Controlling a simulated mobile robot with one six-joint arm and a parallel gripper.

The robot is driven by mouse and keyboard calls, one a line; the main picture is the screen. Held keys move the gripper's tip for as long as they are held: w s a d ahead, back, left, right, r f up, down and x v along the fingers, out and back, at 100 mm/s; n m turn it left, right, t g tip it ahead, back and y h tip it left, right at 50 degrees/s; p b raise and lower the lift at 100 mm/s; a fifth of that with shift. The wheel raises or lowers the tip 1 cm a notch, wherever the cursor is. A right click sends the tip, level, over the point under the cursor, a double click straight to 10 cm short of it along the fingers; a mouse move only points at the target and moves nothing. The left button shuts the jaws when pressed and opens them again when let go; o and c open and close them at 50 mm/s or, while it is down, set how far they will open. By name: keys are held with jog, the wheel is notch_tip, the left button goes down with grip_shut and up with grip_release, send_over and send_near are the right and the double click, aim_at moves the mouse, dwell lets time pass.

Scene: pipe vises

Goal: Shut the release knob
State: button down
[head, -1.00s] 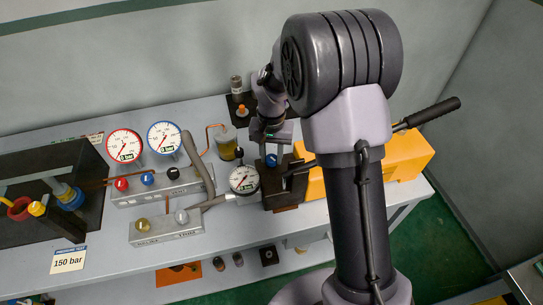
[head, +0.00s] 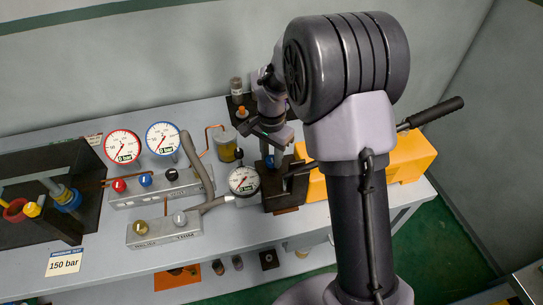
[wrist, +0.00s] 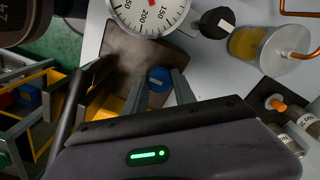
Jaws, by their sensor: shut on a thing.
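The release knob is a small blue round knob with a pale line across its top, on a dark pump block (head: 280,200). In the wrist view the knob (wrist: 158,77) sits between my two fingertips. My gripper (wrist: 160,88) is shut on it from above, one finger on each side. In the head view my gripper (head: 271,159) stands upright over the block, and the fingers hide most of the knob. The pump block also shows in the wrist view (wrist: 130,50).
A gauge (head: 243,181) stands just left of the pump block, with a black knob (wrist: 216,22) close by. A yellow tank (head: 410,155) with a black-gripped lever (head: 432,114) lies to the right. Valve blocks with coloured knobs and two larger gauges stand further left.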

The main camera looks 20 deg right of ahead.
aim_at(272, 159)
dwell(0.3)
jog(key=c, duration=1)
grip_release()
notch_tip(272, 159, up, 17)
jog(key=p, duration=0.5)
jog(key=shift+r, duration=0.2)
jog(key=s+a+n+t+b, duration=0.1)
jog(key=s+n+t+b, duration=0.1)
jog(key=s, duration=0.6)
jog(key=s+a+f+n+t+y+b, duration=0.1)
jog(key=s+b, duration=0.3)
jog(key=s, duration=0.4)
jog(key=s+a+f+n+t+y+b, duration=0.1)
jog(key=s+n+t+b, duration=0.1)
jog(key=s, duration=0.7)
jog(key=shift+a+n+t+b, duration=0.4)
jog(key=shift+n+b, duration=0.2)
jog(key=shift+b, duration=0.05)
